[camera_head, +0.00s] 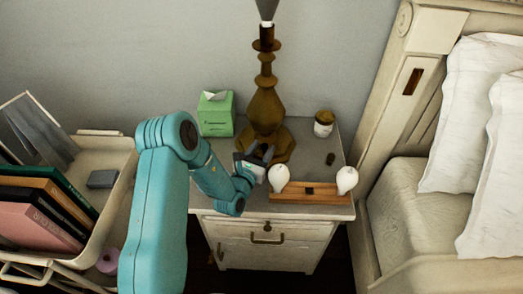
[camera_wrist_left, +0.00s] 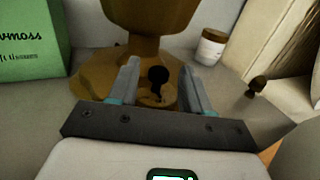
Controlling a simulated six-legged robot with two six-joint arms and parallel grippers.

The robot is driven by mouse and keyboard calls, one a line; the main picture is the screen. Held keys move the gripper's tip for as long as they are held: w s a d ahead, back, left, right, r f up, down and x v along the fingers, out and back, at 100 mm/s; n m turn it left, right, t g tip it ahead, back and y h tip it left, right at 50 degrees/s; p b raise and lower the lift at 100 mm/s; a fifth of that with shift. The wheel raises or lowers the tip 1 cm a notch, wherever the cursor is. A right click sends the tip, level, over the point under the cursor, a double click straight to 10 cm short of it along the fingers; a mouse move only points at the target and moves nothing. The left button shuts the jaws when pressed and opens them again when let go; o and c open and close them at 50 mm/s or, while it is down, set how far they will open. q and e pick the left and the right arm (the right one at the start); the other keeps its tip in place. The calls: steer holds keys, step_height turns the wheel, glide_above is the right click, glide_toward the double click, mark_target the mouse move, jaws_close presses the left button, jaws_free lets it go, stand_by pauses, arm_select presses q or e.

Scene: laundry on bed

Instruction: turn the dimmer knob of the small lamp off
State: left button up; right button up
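The lamp (camera_head: 266,106) has a turned brown-gold body on a flared foot and stands at the back of the nightstand (camera_head: 222,205). In the left wrist view its lower body (camera_wrist_left: 150,18) fills the upper middle. A small dark round knob (camera_wrist_left: 158,75) shows at the front of its foot, between my finger tips in the picture. My left gripper (camera_head: 261,155) is open in front of the lamp foot, with nothing held. The wrist view shows its two fingers (camera_wrist_left: 159,82) apart on either side of the knob; contact is not visible. My right gripper is out of view.
A green tissue box (camera_head: 216,117) stands left of the lamp. A lidded jar (camera_head: 323,124) and a small dark object (camera_head: 330,158) are to its right. A wooden holder (camera_head: 310,194) with two white bulbs lies at the front. The bed (camera_head: 410,220) is at the right.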

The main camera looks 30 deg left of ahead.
arm_select(q)
steer(key=shift+s, duration=0.1)
steer(key=s, duration=0.4)
steer(key=s+d, duration=0.1)
steer(key=s, duration=0.3)
steer(key=s+d+b, duration=0.1)
steer(key=s, duration=0.4)
steer(key=shift+d+f, duration=0.1)
steer(key=shift+f, duration=0.05)
steer(key=shift+s+d+r+p, duration=0.1)
steer(key=shift+s+r+p, duration=0.05)
steer(key=shift+s+p, duration=0.4)
steer(key=shift+s+d+r+p, duration=0.1)
steer(key=shift+s+r+p, duration=0.05)
steer(key=shift+s+p, duration=0.35)
steer(key=shift+s+d+f, duration=0.1)
steer(key=shift+s, duration=0.3)
